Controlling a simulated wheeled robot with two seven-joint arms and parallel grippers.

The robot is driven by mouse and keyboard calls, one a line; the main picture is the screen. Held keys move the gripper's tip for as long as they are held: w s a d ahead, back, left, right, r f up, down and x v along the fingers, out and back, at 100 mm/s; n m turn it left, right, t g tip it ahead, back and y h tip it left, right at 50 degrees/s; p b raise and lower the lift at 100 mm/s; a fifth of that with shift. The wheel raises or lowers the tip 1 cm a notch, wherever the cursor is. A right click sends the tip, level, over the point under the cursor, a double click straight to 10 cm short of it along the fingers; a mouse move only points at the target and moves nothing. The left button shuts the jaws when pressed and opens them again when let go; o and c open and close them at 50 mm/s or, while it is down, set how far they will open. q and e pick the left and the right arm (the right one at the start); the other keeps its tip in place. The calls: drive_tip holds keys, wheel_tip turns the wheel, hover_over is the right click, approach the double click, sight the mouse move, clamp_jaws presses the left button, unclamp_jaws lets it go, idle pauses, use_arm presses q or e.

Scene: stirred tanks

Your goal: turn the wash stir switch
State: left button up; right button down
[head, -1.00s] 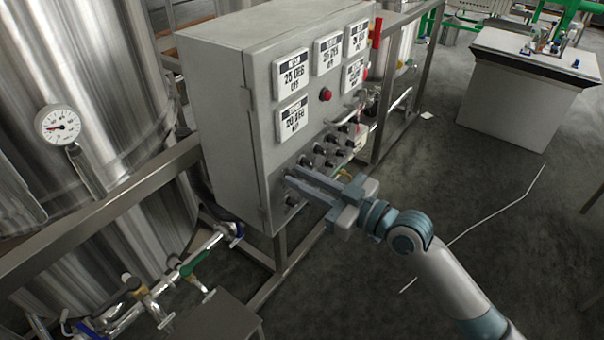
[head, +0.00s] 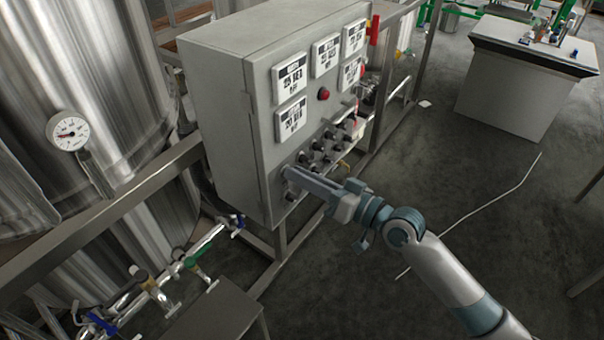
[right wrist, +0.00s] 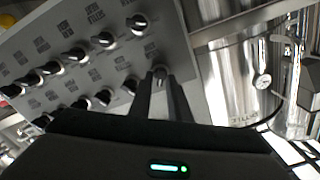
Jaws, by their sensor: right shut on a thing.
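A grey control cabinet (head: 222,95) carries rows of small black switch knobs (head: 318,146) on its front panel. My right gripper (head: 288,172) is at the near lower corner of that panel, its fingers reaching to the knobs. In the right wrist view, my right gripper (right wrist: 161,82) is shut on a switch knob (right wrist: 159,73) at the end of a row. The fingers hide much of this knob, so its angle is unclear. The label print is too small to read, so I cannot confirm which switch it is. My left gripper is not in view.
Other knobs (right wrist: 104,40) sit close to the held one. White displays (head: 290,75) and a red button (head: 323,94) are above. A steel tank (head: 75,70) with a gauge (head: 67,131) and valved pipes (head: 165,270) is at left. Floor to the right is mostly clear.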

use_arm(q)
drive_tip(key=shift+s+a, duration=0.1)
use_arm(e)
drive_tip(key=c, duration=1.9)
unclamp_jaws()
drive_tip(key=shift+o, duration=0.2)
